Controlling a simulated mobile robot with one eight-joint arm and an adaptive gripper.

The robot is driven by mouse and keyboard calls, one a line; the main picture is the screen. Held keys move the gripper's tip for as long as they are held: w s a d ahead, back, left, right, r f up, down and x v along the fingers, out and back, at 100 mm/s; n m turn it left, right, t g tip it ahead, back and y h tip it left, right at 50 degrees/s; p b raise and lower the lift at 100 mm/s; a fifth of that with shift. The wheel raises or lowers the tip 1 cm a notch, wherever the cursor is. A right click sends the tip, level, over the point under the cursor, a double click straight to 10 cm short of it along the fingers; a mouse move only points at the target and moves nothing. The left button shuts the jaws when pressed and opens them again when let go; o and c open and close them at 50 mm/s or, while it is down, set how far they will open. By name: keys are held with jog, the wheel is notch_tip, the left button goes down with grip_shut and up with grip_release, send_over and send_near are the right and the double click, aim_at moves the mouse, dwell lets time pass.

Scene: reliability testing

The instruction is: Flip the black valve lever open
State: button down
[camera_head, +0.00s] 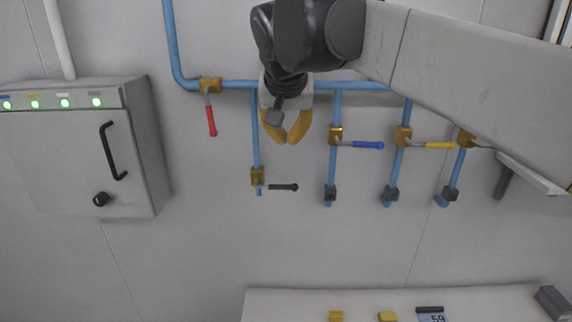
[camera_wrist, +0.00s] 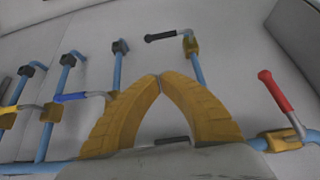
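The black valve lever (camera_head: 284,187) sticks out level to the right of its brass valve body (camera_head: 257,176), across the vertical blue pipe. In the wrist view the black lever (camera_wrist: 165,37) shows at the top, beyond my fingertips, with its brass body (camera_wrist: 190,44) to its right. My gripper (camera_head: 287,138) has yellow fingers and is above the lever in the head view, apart from it. In the wrist view the tips of my gripper (camera_wrist: 160,76) meet with nothing visible between them. My gripper partly hides the horizontal pipe.
A red lever (camera_head: 211,120) hangs down at upper left. A blue lever (camera_head: 367,145) and a yellow lever (camera_head: 438,145) lie to the right on neighbouring pipes. A grey cabinet (camera_head: 70,150) stands at left. A white surface (camera_head: 285,302) lies below. The wall below the black lever is clear.

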jog(key=shift+f, duration=0.1)
jog(key=p+x, duration=0.1)
jog(key=x, duration=0.8)
jog(key=shift+w, duration=0.1)
notch_tip(320, 180, down, 4)
jog(key=shift+r, duration=0.25)
jog(key=shift+s+f, duration=0.3)
jog(key=shift+f, duration=0.15)
jog(key=shift+w+f, duration=0.1)
jog(key=shift+d+f+y, duration=0.15)
jog(key=shift+f+y, duration=0.1)
jog(key=shift+y, duration=0.05)
